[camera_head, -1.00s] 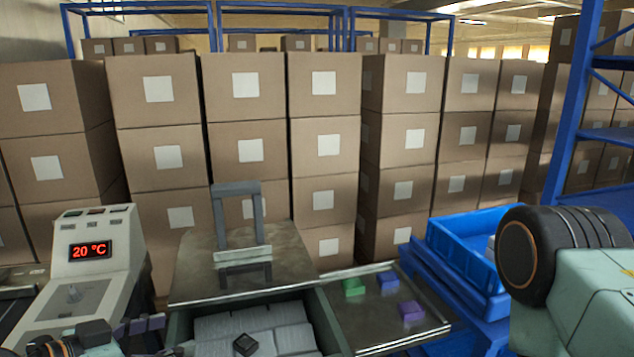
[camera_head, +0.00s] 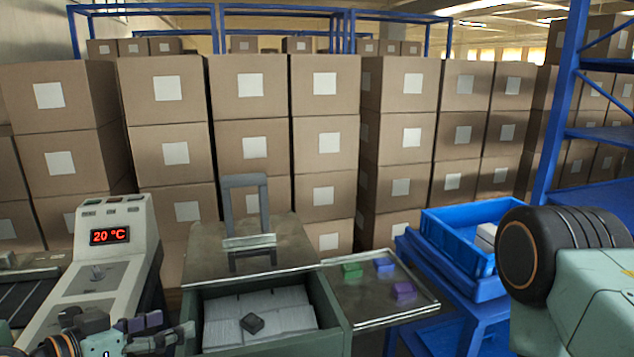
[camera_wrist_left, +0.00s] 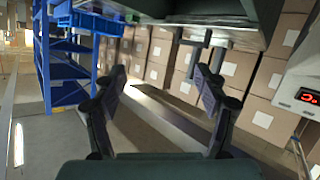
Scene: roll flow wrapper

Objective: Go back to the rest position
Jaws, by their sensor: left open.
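My left gripper (camera_head: 168,333) is at the lower left of the head view, beside the left wall of the green open-topped bin (camera_head: 338,325) and in front of the control console (camera_head: 112,262). Its two dark fingers are spread with nothing between them. In the left wrist view the gripper (camera_wrist_left: 162,88) also shows open and empty, with the floor and stacked boxes beyond. At the right of the head view part of my right arm (camera_head: 590,280) shows, but its gripper is out of the picture.
A metal side table (camera_head: 350,305) carries green, blue and purple blocks. A blue crate (camera_head: 455,242) stands at right. Stacked cartons (camera_head: 325,145) fill the back.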

